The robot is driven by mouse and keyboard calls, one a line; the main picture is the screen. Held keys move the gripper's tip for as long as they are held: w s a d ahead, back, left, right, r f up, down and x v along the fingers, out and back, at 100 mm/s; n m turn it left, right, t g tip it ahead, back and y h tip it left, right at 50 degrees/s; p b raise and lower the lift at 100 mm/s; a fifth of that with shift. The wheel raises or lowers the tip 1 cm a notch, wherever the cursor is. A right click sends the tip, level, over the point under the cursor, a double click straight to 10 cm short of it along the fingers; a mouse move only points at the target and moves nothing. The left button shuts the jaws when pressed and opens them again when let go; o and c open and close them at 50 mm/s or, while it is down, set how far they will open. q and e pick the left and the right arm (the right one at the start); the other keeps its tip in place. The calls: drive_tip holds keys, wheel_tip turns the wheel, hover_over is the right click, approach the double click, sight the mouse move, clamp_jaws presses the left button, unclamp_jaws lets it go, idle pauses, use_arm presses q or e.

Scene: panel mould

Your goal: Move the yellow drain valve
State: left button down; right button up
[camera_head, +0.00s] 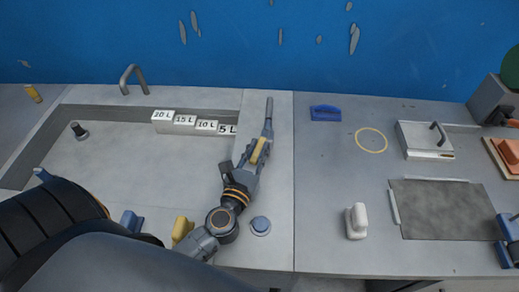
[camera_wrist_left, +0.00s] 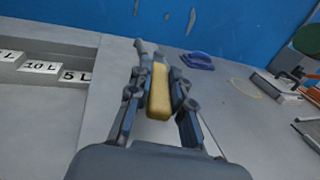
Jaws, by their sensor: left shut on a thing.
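The yellow drain valve (camera_head: 257,151) shows as a yellow bar between the fingers of my left gripper (camera_head: 259,146), above the bare strip right of the basin. A grey rod extends beyond it, toward the back wall. In the left wrist view, the yellow bar (camera_wrist_left: 160,92) stands between the two fingers of my left gripper (camera_wrist_left: 158,84), which is shut on it. The fingers hide part of its sides, and I cannot tell whether it touches the surface.
Number blocks (camera_head: 185,121) line the back of the shallow basin (camera_head: 110,160), with a curved tap (camera_head: 133,78) behind. A blue block (camera_head: 325,113), yellow ring (camera_head: 371,140), white-handled tool (camera_head: 356,221) and dark panel (camera_head: 448,209) lie to the right. Bare counter separates them.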

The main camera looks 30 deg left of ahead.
use_arm(q)
drive_tip(key=c, duration=1.2)
unclamp_jaws()
drive_tip(key=shift+a, duration=0.1)
drive_tip(key=s, duration=0.4)
drive_tip(key=s+d, duration=0.1)
drive_tip(key=s, duration=0.3)
drive_tip(key=s+d, duration=0.1)
drive_tip(key=s, duration=0.2)
drive_tip(key=shift+s+d, duration=0.15)
drive_tip(key=shift+s, duration=0.25)
